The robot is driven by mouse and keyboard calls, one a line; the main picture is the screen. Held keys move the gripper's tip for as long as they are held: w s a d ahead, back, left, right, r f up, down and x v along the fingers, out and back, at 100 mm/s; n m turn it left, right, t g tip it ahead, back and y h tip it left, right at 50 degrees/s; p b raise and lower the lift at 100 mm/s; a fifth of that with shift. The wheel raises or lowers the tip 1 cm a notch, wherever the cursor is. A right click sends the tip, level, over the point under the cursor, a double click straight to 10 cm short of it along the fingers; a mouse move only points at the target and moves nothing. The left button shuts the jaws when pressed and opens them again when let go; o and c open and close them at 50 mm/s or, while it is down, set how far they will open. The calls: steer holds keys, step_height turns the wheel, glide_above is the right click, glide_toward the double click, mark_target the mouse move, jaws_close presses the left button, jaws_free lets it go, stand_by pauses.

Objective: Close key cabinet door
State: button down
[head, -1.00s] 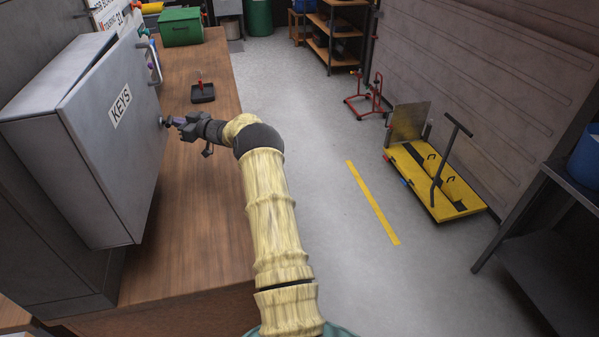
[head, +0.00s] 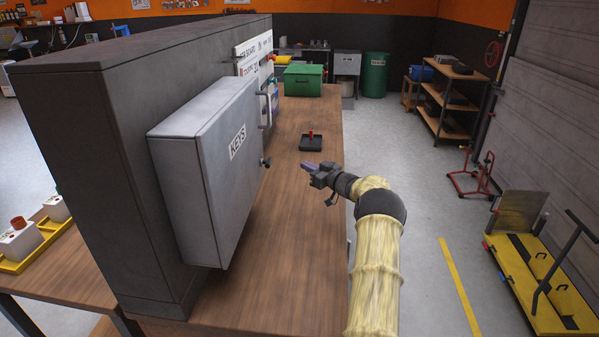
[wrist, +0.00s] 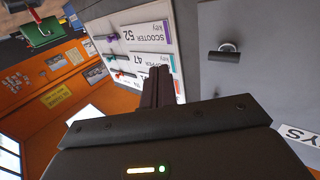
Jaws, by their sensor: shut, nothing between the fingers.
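The grey key cabinet (head: 182,195) is fixed to a dark upright panel at the left of the head view. Its door (head: 235,185) carries a KEYS label and a small dark knob (head: 265,162). The door looks flush with the cabinet body, with no clear gap. My gripper (head: 306,166) is shut and empty, to the right of the knob and apart from it, above the bench. In the wrist view, my fingers (wrist: 158,86) are together, and the door (wrist: 250,85) with its knob (wrist: 225,52) is at the right.
A wooden bench (head: 290,235) runs beneath the cabinet. A key board (wrist: 145,45) with tags is beyond the cabinet. A small black tray (head: 312,143) and a green box (head: 303,79) stand on the bench.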

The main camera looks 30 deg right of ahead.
steer(key=s+d, duration=0.2)
steer(key=s+d+b, duration=0.1)
steer(key=d, duration=0.1)
steer(key=shift+s+d, duration=0.2)
steer(key=shift+s, duration=0.2)
steer(key=w+a+r+m+h, duration=0.2)
steer(key=w+a+r+h, duration=0.15)
steer(key=a, duration=0.55)
steer(key=s+a+m+g+h, duration=0.25)
steer(key=s+a+g, duration=0.3)
steer(key=a, duration=0.65)
steer(key=s+a+f+g, duration=0.3)
steer(key=s+a, duration=0.3)
steer(key=s, duration=0.5)
steer(key=s+a+f+n+g, duration=0.1)
steer(key=s+a+f+g, duration=0.2)
steer(key=s, duration=0.9)
steer(key=s+a+f+g+y, duration=0.1)
steer(key=s+a+f+g, duration=0.2)
steer(key=s+a, duration=0.6)
steer(key=s, duration=0.3)
steer(key=shift+a, duration=0.3)
